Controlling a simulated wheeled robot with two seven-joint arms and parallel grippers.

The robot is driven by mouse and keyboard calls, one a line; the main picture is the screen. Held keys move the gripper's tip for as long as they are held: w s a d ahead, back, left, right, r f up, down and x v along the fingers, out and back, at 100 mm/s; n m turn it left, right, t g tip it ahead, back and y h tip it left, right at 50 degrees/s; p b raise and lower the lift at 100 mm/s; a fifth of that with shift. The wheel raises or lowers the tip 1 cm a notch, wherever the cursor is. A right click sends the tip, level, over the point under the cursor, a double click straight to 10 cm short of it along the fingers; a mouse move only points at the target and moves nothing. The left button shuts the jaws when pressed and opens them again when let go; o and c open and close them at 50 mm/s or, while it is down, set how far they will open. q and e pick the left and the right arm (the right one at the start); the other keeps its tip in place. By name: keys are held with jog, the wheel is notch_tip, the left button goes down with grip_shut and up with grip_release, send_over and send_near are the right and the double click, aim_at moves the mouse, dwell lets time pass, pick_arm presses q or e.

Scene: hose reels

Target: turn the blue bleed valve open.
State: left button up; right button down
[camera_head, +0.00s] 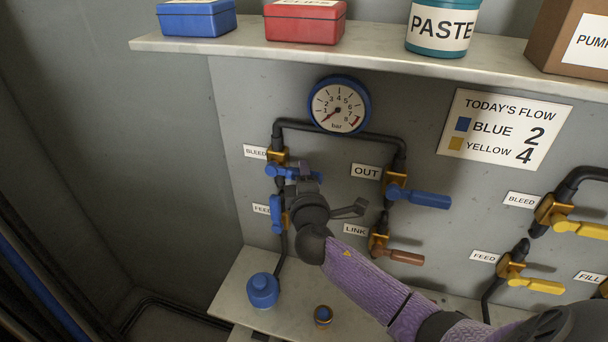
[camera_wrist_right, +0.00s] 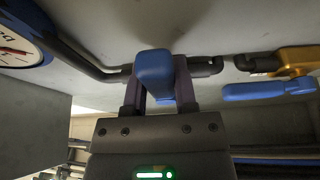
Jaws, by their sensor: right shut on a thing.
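The blue bleed valve (camera_head: 278,157) has a brass body and sits on the left black pipe, beside a "BLEED" label. Its blue handle (camera_head: 275,170) points sideways, across the pipe. My right gripper (camera_head: 299,172) reaches up to it from the lower right and is shut on the handle. In the right wrist view the blue handle (camera_wrist_right: 154,74) sits between the two fingers of my right gripper (camera_wrist_right: 158,88). The gripper hides part of the handle in the head view. My left gripper is not in view.
The blue feed valve (camera_head: 276,213) is just below, its handle along the pipe. The blue out valve (camera_head: 428,199) and brown-handled link valve (camera_head: 402,256) are to the right. A gauge (camera_head: 339,104) above reads low. A blue bottle (camera_head: 262,291) stands on the lower ledge.

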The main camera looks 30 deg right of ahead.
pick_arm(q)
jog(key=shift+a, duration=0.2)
pick_arm(e)
jog(key=shift+f, duration=0.1)
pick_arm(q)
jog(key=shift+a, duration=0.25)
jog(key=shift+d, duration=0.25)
